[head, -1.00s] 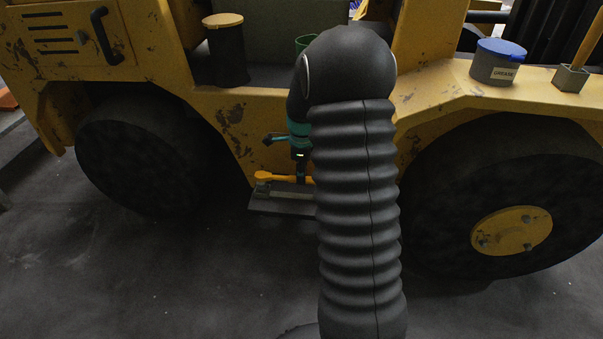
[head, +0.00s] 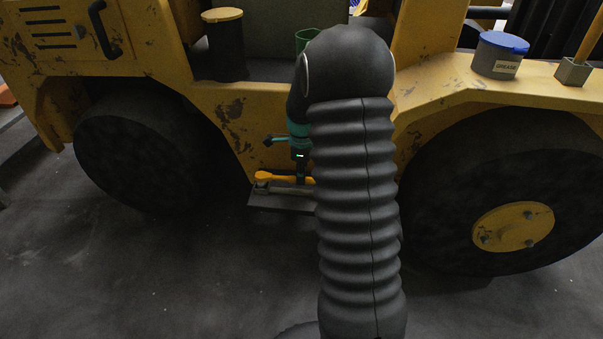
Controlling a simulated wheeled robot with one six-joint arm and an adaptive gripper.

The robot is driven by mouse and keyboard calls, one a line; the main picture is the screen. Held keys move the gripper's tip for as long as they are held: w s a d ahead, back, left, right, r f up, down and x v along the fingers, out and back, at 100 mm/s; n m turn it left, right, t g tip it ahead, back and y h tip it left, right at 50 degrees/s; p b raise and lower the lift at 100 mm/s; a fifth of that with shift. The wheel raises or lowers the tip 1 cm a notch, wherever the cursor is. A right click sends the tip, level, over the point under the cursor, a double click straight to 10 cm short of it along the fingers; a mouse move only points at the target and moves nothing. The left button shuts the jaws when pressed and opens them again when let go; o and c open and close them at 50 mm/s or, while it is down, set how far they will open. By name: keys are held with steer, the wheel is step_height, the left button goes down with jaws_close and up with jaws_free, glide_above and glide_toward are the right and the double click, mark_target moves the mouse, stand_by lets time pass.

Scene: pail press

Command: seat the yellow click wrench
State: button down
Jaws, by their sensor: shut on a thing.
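The yellow click wrench (head: 272,176) lies level just above or at the dark step plate of the yellow vehicle. Its rounded left end shows; its right part runs behind my arm. My gripper (head: 301,177) points down and is shut on the wrench, with the fingertips small and partly hidden. Under the wrench's left end is a small grey block (head: 261,188), and a grey bar (head: 292,191) lies beside it. I cannot tell whether the wrench touches the block or is still apart from it.
The dark step plate (head: 268,203) sticks out between two large wheels. A grease can (head: 498,56) with a blue lid, a dark canister (head: 226,50) with a yellow lid and a green container (head: 305,40) stand higher on the vehicle. The floor in front is clear.

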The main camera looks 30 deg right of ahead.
steer(key=shift+f, duration=0.45)
steer(key=c, duration=0.9)
jaws_free()
steer(key=shift+r, duration=0.1)
step_height(320, 180, up, 12)
